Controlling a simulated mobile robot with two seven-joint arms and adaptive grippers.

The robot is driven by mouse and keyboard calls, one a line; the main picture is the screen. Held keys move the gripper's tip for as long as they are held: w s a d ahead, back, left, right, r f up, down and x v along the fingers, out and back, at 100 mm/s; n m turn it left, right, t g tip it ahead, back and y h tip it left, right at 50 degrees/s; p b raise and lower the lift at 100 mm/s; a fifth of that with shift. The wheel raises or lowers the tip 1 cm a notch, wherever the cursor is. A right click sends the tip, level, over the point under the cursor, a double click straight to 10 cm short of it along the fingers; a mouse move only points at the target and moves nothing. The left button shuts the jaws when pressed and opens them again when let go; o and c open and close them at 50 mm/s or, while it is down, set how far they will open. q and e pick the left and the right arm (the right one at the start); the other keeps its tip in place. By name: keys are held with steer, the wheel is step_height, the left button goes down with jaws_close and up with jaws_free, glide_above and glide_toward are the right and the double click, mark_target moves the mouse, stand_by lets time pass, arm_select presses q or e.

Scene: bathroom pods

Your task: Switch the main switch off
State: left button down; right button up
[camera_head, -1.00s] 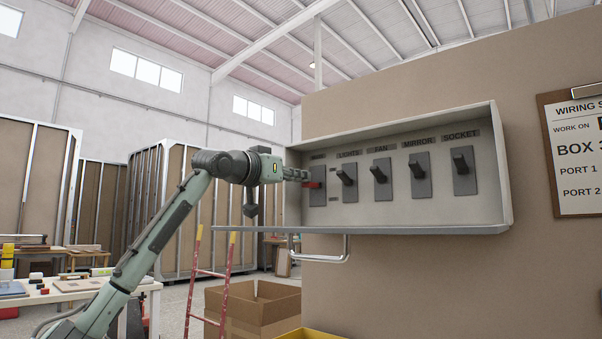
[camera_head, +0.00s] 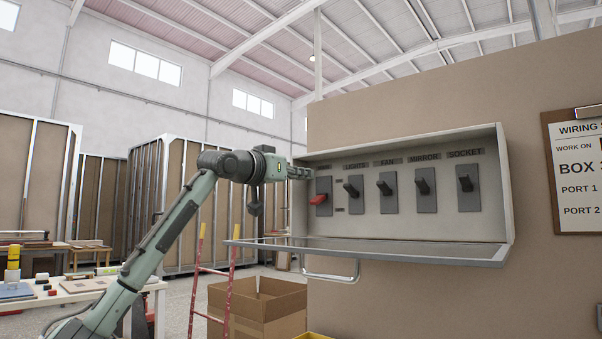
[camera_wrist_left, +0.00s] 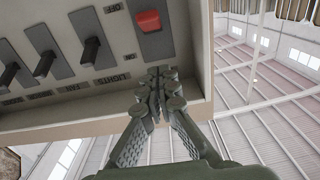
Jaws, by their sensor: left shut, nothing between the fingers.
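The main switch (camera_head: 318,199) is a red lever on a dark plate at the left end of the open grey switch box (camera_head: 430,227). In the head view its lever sits low on the plate, toward the lower label. In the wrist view the red lever (camera_wrist_left: 148,20) is at the OFF end of its plate. My left gripper (camera_head: 303,173) is shut and empty, at the box's left side, just above the red lever. In the wrist view its fingertips (camera_wrist_left: 160,80) are together at the ON end, apart from the lever. My right gripper is not in view.
Several black-lever switches, such as lights (camera_head: 351,188) and socket (camera_head: 466,185), stand to the right. The box's lid (camera_head: 370,250) hangs open forward with a metal handle (camera_head: 335,277). A cardboard box (camera_head: 257,305) and red ladder (camera_head: 197,280) are below left.

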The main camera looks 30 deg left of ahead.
arm_select(q)
steer(key=s+f+b, duration=0.1)
steer(key=s+f, duration=0.1)
steer(key=s+f+b, duration=0.1)
steer(key=s+f, duration=0.1)
steer(key=s+f+b, duration=0.1)
steer(key=s+f, duration=0.1)
steer(key=s, duration=0.1)
steer(key=shift+a+f+b, duration=0.25)
steer(key=shift+a+b, duration=0.1)
steer(key=shift+b, duration=0.05)
steer(key=shift+s, duration=0.2)
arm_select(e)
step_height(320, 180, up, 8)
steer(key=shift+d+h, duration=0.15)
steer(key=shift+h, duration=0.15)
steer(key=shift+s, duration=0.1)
